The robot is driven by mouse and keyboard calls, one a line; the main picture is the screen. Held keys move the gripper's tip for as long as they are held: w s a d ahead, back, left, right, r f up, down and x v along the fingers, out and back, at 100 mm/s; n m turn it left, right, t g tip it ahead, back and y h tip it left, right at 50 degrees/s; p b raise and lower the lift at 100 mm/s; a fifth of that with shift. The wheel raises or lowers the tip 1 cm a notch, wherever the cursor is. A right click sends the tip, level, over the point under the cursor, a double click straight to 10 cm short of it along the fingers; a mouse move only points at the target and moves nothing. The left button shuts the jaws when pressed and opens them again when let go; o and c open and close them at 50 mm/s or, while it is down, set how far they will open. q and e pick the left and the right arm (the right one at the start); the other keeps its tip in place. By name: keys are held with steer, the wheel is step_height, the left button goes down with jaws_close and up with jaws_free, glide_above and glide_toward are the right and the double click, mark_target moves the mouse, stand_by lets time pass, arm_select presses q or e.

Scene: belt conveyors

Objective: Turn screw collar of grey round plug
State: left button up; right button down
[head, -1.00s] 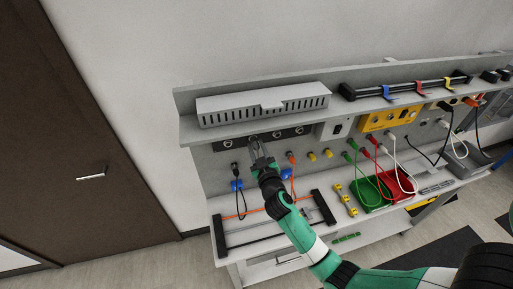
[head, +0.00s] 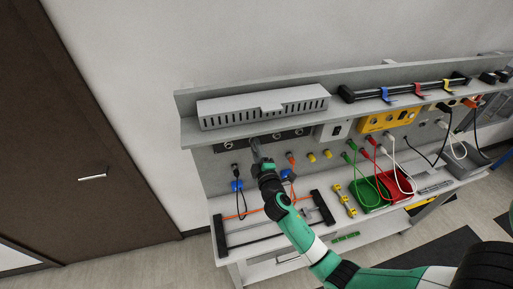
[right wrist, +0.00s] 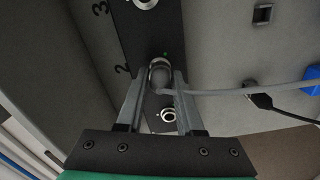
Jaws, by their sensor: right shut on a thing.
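My right gripper (right wrist: 160,88) is shut on the grey round plug (right wrist: 161,76), which sits at a round socket on the black socket strip (right wrist: 145,40). One finger lies on each side of the plug. A grey cable runs from the plug to the right in the right wrist view. In the head view the right gripper (head: 257,152) reaches up to the strip under the shelf and hides most of the plug. Whether the collar has turned cannot be told. My left gripper is not in view.
Other empty sockets (right wrist: 168,115) sit close on the same strip. A black plug with a cable (right wrist: 262,101) is beside it. Coloured plugs and cables hang from the panel to the right, above a green bin (head: 372,196) and a red bin (head: 399,186). A shelf (head: 345,111) overhangs the strip.

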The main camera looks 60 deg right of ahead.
steer(key=n+p, duration=0.1)
steer(key=n, duration=0.3)
steer(key=shift+n, duration=0.4)
steer(key=n+p, duration=0.1)
steer(key=n, duration=0.4)
stand_by(0.4)
steer(key=c, duration=0.5)
jaws_free()
steer(key=v, duration=1.1)
steer(key=shift+s+a+f, duration=0.1)
steer(key=shift+s+a, duration=0.1)
steer(key=shift+s, duration=0.05)
